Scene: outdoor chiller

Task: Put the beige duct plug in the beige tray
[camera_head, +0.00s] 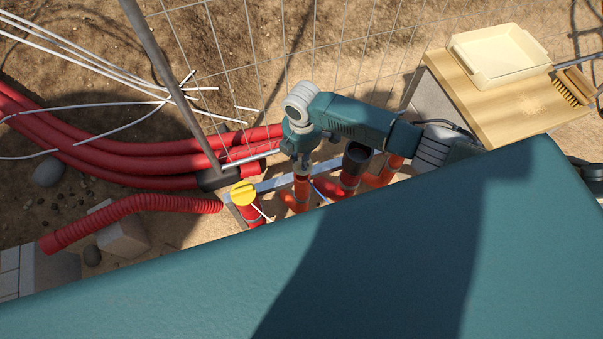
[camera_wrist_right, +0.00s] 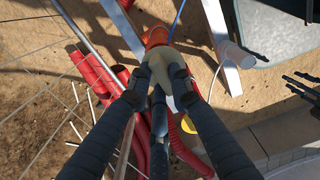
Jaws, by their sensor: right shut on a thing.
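The beige tray (camera_head: 508,72) stands on a wooden board at the upper right of the head view and looks empty. My right gripper (camera_head: 303,169) reaches down over the upright pipe stubs. In the right wrist view my right gripper (camera_wrist_right: 161,86) is shut on the beige duct plug (camera_wrist_right: 158,64), with a finger on each side. The plug is at the mouth of an orange pipe (camera_wrist_right: 155,36); I cannot tell how deep it sits. In the head view the plug is hidden by the gripper. My left gripper is not seen.
A brush (camera_head: 566,90) lies beside the tray on the wooden board (camera_head: 490,112). A yellow-capped pipe (camera_head: 243,193) and a dark-topped pipe (camera_head: 357,154) flank the gripper. Wire mesh (camera_head: 255,65) stands behind. Red ducts (camera_head: 130,165) lie at left.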

